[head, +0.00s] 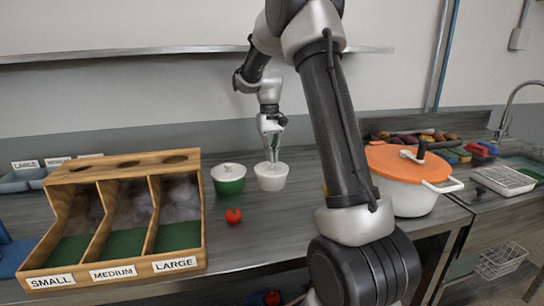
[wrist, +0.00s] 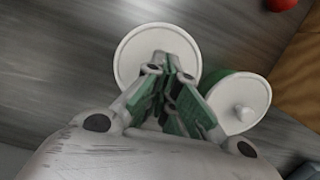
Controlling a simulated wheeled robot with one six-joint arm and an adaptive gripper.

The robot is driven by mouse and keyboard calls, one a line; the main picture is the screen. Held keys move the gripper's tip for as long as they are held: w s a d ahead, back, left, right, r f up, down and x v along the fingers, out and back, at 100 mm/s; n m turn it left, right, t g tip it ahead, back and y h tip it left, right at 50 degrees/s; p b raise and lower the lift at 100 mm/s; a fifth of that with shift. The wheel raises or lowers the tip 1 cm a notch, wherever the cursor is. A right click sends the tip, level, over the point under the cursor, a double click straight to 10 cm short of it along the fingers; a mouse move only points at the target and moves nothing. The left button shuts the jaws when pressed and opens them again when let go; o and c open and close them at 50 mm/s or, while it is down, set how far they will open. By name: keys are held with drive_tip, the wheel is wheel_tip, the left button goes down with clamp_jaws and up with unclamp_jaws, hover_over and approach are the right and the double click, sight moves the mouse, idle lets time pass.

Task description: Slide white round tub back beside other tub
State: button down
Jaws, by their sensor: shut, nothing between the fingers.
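The white round tub (head: 271,182) stands upright on the grey counter, just right of the green tub (head: 229,187), which has a white knobbed lid. A narrow gap shows between them in the head view. In the wrist view the white tub (wrist: 130,62) lies under my fingers, and the green tub's lid (wrist: 240,98) is at the right. My gripper (head: 272,158) points down over the white tub, shut and empty; it also shows in the wrist view (wrist: 168,72). I cannot tell whether the fingertips touch the tub. The fingers hide part of its top.
A red tomato (head: 233,216) lies in front of the tubs. A wooden sorter (head: 204,225) labelled small, medium and large stands at the left. A white pot with an orange lid (head: 390,162) stands at the right, partly behind my arm. Counter behind the tubs looks clear.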

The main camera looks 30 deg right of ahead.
drive_tip(key=shift+f, duration=0.2)
drive_tip(key=shift+w+d, duration=0.25)
drive_tip(key=shift+w, duration=0.65)
drive_tip(key=shift+r, duration=0.7)
drive_tip(key=shift+f, duration=0.2)
drive_tip(key=w+d, duration=0.2)
drive_tip(key=w, duration=0.9)
drive_tip(key=shift+w+d+r, duration=0.15)
drive_tip(key=shift+w+d, duration=0.25)
drive_tip(key=shift+s, duration=0.1)
